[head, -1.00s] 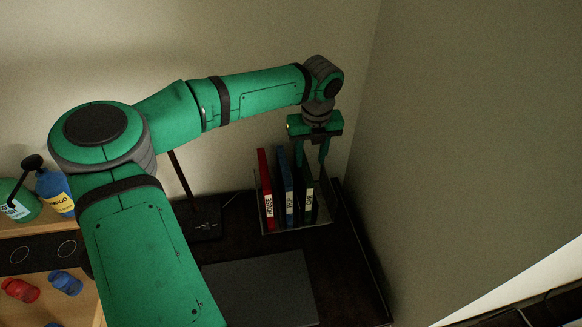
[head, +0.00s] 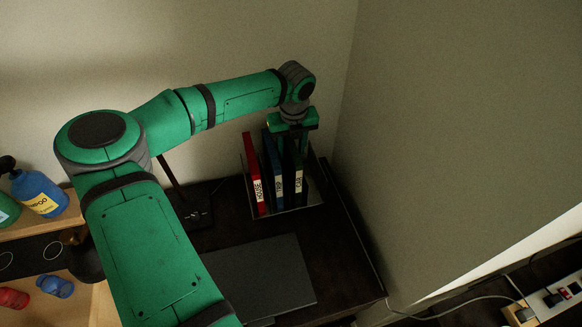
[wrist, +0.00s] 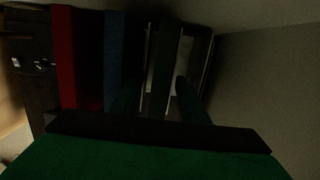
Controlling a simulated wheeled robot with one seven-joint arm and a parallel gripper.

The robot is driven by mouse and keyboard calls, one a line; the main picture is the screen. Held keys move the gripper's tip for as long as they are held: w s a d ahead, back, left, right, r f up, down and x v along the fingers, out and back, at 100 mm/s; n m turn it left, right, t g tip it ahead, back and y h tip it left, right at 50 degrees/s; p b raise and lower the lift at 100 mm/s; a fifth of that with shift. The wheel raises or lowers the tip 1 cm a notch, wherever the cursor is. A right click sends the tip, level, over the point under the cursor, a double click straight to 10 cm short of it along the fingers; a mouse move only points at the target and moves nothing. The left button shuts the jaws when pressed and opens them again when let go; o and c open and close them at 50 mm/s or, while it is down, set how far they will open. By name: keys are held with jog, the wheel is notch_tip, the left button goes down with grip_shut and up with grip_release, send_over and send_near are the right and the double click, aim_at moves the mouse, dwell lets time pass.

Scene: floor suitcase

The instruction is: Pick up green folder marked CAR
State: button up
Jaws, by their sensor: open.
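The green folder marked CAR (head: 298,182) stands upright at the right end of a row in an open holder (head: 315,198). It looks very dark in the wrist view (wrist: 165,50). My gripper (head: 292,148) is open above the holder, pointing down, with its fingers lowered around the folder's upper part. In the wrist view my gripper (wrist: 158,84) has one finger on each side of the green folder. Its left finger is in the gap beside the blue folder. Contact with the folder cannot be told in the dim light.
A blue folder (head: 276,172) and a red folder marked HOUSE (head: 253,178) stand left of the green one. A wall (head: 450,130) rises close on the right. A flat dark panel (head: 262,275) lies in front. Bottles (head: 40,193) stand on a shelf at the left.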

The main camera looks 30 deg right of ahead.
jog(key=f, duration=0.2)
jog(key=shift+w+f, duration=0.2)
jog(key=shift+f, duration=0.15)
grip_shut()
jog(key=shift+r, duration=0.1)
